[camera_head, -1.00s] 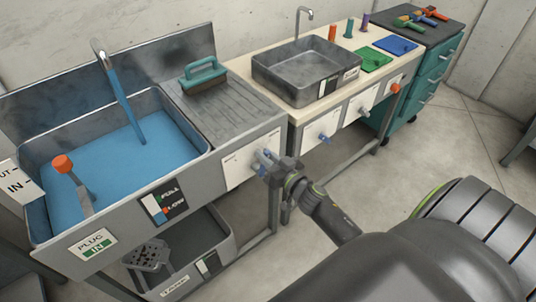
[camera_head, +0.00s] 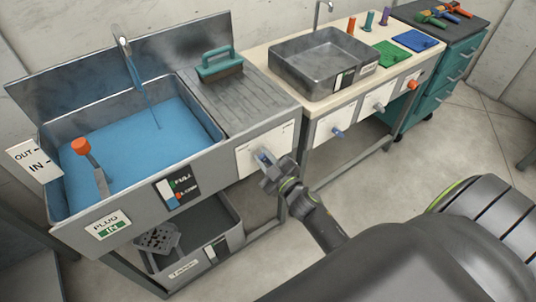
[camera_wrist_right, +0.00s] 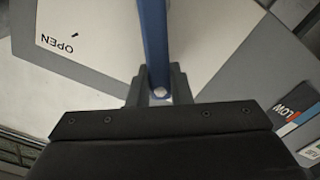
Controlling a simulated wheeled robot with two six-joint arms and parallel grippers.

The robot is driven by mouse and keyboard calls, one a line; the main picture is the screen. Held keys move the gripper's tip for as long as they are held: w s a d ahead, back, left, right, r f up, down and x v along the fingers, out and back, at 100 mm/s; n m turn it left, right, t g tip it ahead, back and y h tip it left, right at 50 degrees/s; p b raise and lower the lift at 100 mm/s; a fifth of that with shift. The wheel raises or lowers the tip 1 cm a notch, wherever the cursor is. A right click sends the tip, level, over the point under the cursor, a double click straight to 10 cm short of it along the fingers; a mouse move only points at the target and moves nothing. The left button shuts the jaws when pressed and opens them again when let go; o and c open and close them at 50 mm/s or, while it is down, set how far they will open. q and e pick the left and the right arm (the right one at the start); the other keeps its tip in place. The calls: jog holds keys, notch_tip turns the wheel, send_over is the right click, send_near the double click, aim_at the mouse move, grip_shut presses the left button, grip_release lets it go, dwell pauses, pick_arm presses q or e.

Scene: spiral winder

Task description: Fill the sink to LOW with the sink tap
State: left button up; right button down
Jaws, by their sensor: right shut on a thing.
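The grey sink (camera_head: 215,137) at the left holds blue water (camera_head: 130,140). The sink tap's spout (camera_head: 122,42) stands over it, and a thin, broken stream (camera_head: 147,95) falls from it. My right gripper (camera_head: 268,177) is at the white panel on the sink's front, shut on the blue tap handle (camera_head: 262,158). In the right wrist view the blue handle (camera_wrist_right: 154,45) runs up from between the jaws, with OPEN printed on the panel (camera_wrist_right: 85,25). A level gauge (camera_head: 177,192) marked FULL and LOW is on the sink front. My left gripper is out of view.
An orange-topped plug lever (camera_head: 82,147) stands at the sink's left, above a PLUG IN label (camera_head: 108,224). A teal-handled brush (camera_head: 220,66) lies on the drainboard. A second, smaller basin (camera_head: 322,58) has its own handles right of my gripper. Open floor lies in front.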

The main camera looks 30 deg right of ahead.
jog(key=shift+a+f+n, duration=0.35)
jog(key=shift+a+n, duration=0.05)
jog(key=shift+n, duration=0.5)
jog(key=c, duration=1.3)
grip_release()
jog(key=shift+s+d+b, duration=0.2)
jog(key=shift+s+b, duration=0.2)
jog(key=shift+s, duration=2.5)
jog(key=shift+s+d+b, duration=0.25)
jog(key=shift+s+b, duration=0.2)
jog(key=shift+s, duration=2.5)
jog(key=shift+s+d+b, duration=0.2)
jog(key=shift+s+b, duration=0.2)
jog(key=shift+s, duration=2.5)
